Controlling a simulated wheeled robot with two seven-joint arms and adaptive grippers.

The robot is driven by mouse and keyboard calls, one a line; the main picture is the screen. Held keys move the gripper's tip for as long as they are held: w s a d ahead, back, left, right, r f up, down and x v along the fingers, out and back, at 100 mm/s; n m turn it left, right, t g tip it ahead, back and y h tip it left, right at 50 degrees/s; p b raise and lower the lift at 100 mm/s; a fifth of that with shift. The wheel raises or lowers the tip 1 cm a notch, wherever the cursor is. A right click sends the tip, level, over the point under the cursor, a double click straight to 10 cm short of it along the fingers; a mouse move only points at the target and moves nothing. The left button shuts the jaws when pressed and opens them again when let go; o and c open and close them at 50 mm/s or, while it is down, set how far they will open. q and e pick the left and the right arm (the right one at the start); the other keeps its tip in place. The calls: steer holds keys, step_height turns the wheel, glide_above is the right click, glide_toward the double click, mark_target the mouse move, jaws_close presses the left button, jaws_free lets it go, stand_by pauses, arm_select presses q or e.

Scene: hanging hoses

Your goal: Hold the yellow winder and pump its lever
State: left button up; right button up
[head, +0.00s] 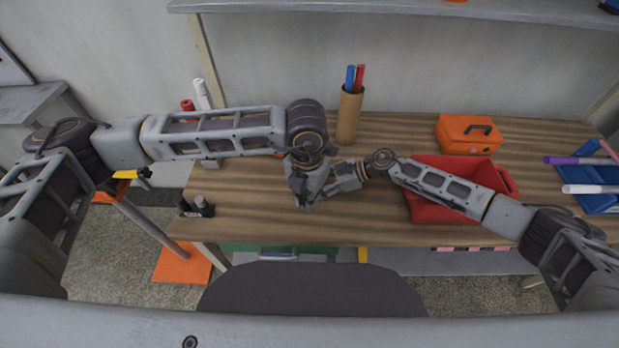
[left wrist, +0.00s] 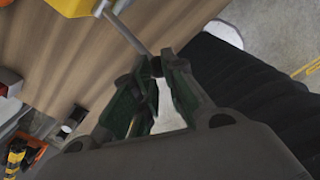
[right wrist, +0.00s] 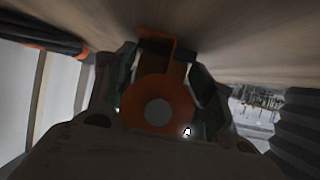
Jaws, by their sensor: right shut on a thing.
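The yellow winder shows in part at the top left of the left wrist view (left wrist: 72,6), with a grey lever rod (left wrist: 125,30) running from it to a dark knob (left wrist: 157,67). My left gripper (left wrist: 158,62) has its fingertips on either side of that knob; whether they press on it is unclear. In the head view my left gripper (head: 305,190) points down above the table's front. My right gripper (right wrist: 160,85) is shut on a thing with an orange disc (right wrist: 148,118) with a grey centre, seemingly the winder. In the head view the winder is hidden behind the grippers.
A cardboard tube with markers (head: 349,115) stands at the back. The wooden table (head: 250,220) is bare at front left.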

stand_by(0.3)
arm_select(q)
steer(key=shift+w+r, duration=0.35)
steer(key=shift+r, duration=0.5)
steer(key=shift+w+r, duration=0.3)
steer(key=shift+r, duration=0.55)
steer(key=shift+f, duration=0.1)
steer(key=shift+s+f, duration=0.25)
steer(key=shift+f, duration=0.7)
steer(key=shift+s+f, duration=0.25)
steer(key=shift+f, duration=0.85)
steer(key=shift+s+f, duration=0.2)
steer(key=shift+f, duration=0.9)
